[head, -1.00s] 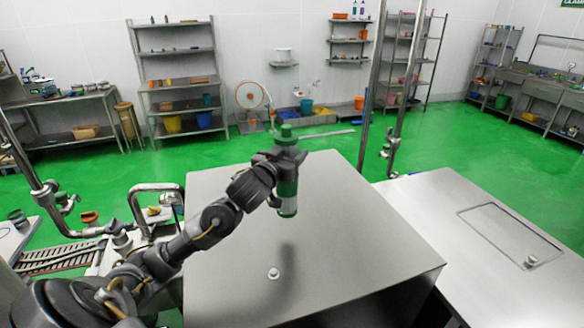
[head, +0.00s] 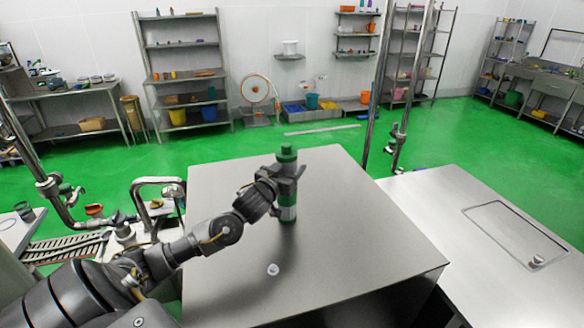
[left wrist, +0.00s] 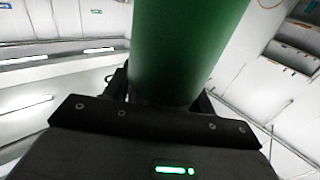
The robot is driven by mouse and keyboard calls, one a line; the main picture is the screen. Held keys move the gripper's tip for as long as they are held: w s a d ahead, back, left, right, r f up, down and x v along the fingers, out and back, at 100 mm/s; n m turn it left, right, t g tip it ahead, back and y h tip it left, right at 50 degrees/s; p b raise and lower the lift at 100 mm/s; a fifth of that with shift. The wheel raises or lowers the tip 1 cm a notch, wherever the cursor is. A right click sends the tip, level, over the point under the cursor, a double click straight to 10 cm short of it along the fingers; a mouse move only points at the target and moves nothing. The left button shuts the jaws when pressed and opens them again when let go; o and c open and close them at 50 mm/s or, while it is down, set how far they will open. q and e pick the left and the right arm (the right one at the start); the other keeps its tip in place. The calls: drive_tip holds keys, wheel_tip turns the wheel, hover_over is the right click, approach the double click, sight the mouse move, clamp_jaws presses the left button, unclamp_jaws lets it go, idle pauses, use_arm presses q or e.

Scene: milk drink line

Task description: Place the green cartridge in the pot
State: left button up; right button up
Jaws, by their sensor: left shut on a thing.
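The green cartridge (head: 287,200), a green cylinder with a pale band near its bottom and a green cap, is upright in my left gripper (head: 289,172). The fingers are shut around its upper part. It is over the far half of a steel block's top (head: 345,245); I cannot tell whether its base touches the surface. In the left wrist view the cartridge (left wrist: 185,50) fills the upper middle, just beyond the dark gripper body. I cannot make out a pot for certain. My right gripper is not in view.
A small white knob (head: 273,269) is on the steel block's top nearer to me. A lower steel counter (head: 435,215) with a rectangular panel is at right. A bent pipe (head: 158,182) stands left of the block. A vertical pole (head: 377,90) rises behind.

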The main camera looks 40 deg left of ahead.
use_arm(q)
drive_tip(key=shift+f, duration=0.15)
drive_tip(key=o, duration=1.3)
drive_tip(key=shift+o, duration=0.2)
drive_tip(key=shift+r, duration=0.3)
drive_tip(key=shift+s+f, duration=0.25)
drive_tip(key=shift+s, duration=0.1)
drive_tip(key=s+d+b, duration=0.2)
drive_tip(key=s+b, duration=0.2)
drive_tip(key=s, duration=0.7)
drive_tip(key=shift+b, duration=0.4)
